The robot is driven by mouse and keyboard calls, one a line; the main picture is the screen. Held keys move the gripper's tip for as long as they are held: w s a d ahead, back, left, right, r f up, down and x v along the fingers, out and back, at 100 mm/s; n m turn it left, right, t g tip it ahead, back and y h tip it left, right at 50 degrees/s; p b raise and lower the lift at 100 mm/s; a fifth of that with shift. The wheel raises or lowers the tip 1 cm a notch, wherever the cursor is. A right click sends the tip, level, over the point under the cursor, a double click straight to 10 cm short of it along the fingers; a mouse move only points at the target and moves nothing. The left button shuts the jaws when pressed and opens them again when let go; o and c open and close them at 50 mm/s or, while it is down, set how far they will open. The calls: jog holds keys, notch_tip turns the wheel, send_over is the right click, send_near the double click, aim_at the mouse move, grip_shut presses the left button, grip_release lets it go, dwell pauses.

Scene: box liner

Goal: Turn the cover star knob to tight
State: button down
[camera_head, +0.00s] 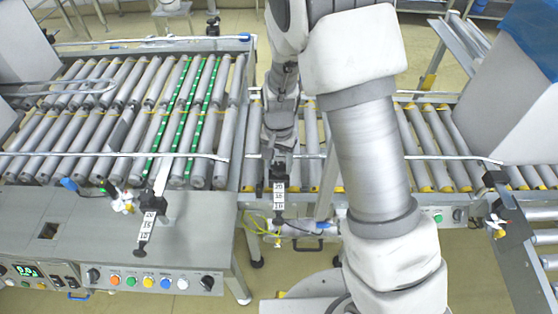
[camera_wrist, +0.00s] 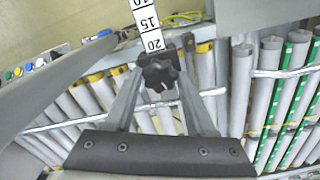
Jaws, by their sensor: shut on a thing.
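The black star knob (camera_wrist: 160,72) sits in the middle of the wrist view, at the 20 end of a white numbered scale strip (camera_wrist: 148,22). A small pale pointer mark shows on its near side. My gripper (camera_wrist: 163,62) has one finger on each side of the knob and is shut on it. In the head view my gripper (camera_head: 279,170) reaches down over the top of the same scale strip (camera_head: 279,195), and hides most of the knob. The words for tight or loose cannot be read.
Roller conveyors (camera_head: 60,135) lie left and behind, with green-striped rollers. A second scale strip (camera_head: 147,225) stands at the left, above a control panel with coloured buttons (camera_head: 148,282). Grey slanted panels (camera_head: 515,95) stand at the right. Yellow-capped rollers (camera_head: 440,150) lie behind my arm.

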aim_at(279, 167)
jog(key=shift+m+p, duration=0.5)
jog(key=shift+m, duration=1.1)
jog(key=shift+c, duration=1.2)
grip_release()
jog(key=shift+r, duration=0.1)
notch_tip(279, 167, up, 17)
jog(key=p, duration=0.2)
jog(key=shift+r, duration=0.15)
jog(key=shift+s, duration=0.1)
